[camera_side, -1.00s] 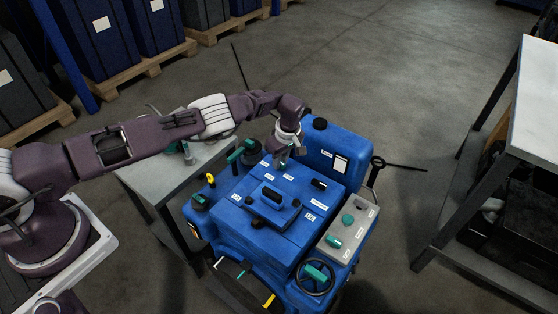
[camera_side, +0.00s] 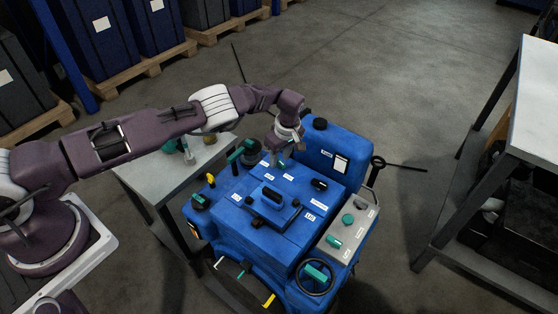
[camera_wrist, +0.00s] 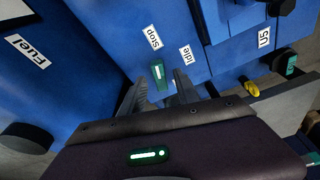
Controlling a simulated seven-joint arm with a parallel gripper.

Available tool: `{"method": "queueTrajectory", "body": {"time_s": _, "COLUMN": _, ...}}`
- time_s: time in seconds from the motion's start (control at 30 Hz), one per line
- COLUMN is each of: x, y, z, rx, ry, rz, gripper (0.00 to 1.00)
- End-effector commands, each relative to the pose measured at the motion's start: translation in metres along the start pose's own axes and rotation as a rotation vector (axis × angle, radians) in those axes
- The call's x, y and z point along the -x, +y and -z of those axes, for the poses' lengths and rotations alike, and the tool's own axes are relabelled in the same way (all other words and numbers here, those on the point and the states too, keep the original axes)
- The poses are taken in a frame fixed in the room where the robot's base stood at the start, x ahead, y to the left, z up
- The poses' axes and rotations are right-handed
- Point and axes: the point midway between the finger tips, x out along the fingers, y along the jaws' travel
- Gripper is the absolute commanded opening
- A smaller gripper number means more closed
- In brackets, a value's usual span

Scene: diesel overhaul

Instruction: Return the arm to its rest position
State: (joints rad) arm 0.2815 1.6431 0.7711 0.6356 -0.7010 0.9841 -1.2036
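My gripper (camera_side: 279,150) hangs at the end of my arm over the back edge of the blue diesel engine (camera_side: 262,238). In the wrist view its two fingers (camera_wrist: 160,84) are spread apart, with nothing held between them. A green lever (camera_wrist: 157,72) lies just beyond the fingertips, beside the labels "Stop" (camera_wrist: 152,37) and "Idle" (camera_wrist: 186,55). The lever looks clear of both fingers, though the exact gap is hard to judge. My arm is stretched out from its base at the left.
A blue tank (camera_side: 337,145) with a black cap (camera_side: 320,124) stands close to the right of my gripper. A grey table (camera_side: 150,174) with green-tipped items is under my forearm. A workbench (camera_side: 535,110) stands at far right. Open floor lies behind the engine.

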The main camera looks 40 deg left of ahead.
Motion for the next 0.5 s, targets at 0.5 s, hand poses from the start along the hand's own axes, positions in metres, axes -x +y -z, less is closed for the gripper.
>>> {"method": "queueTrajectory", "body": {"time_s": 0.5, "x": 0.04, "y": -0.001, "z": 0.007, "rx": -0.003, "ry": -0.002, "rz": 0.001, "gripper": 0.38}}
